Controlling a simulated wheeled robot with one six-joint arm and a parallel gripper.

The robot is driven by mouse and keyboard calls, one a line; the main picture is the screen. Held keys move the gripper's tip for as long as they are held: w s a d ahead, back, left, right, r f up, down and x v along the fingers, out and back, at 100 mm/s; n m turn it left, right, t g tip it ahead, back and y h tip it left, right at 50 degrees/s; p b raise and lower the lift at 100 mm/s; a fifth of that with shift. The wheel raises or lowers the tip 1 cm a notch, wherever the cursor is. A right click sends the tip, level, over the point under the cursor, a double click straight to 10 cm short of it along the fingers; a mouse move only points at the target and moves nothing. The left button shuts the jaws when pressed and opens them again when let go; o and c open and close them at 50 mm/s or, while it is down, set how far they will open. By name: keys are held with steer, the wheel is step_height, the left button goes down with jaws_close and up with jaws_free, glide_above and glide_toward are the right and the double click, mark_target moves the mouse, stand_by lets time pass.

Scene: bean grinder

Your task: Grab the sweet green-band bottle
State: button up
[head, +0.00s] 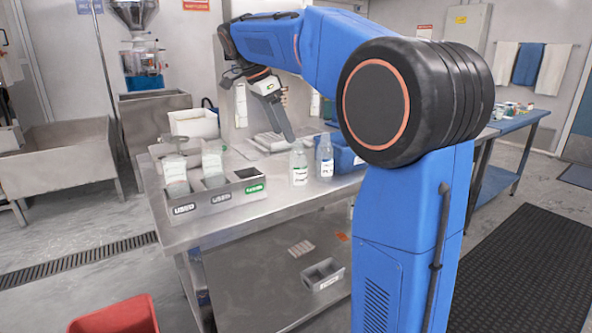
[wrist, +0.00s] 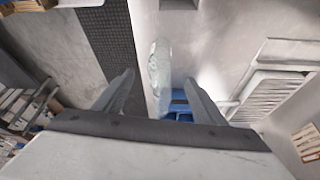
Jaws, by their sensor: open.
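A clear bottle with a white label and green band (head: 299,165) stands upright on the steel table. Close to its right stands a second clear bottle with a darker, bluish label (head: 325,158); the lettering is too small to read. My gripper (head: 287,135) is open and points down above and just behind the green-band bottle. In the wrist view a pale clear bottle (wrist: 159,62) shows beyond and between the open fingers of my gripper (wrist: 160,78), with nothing held. I cannot tell which of the two bottles this is.
A grey rack (head: 214,196) at the left front edge holds two bottles in slots marked USED; its green-marked slot looks empty. A blue bin (head: 346,155) stands right behind the bottles. A white tray (head: 270,141) lies behind. The table front (head: 290,198) is clear.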

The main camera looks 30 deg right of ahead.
mark_target(299, 168)
steer(key=x, duration=1.4)
steer(key=shift+d+f, duration=0.1)
steer(key=shift+c, duration=0.6)
steer(key=c, duration=1)
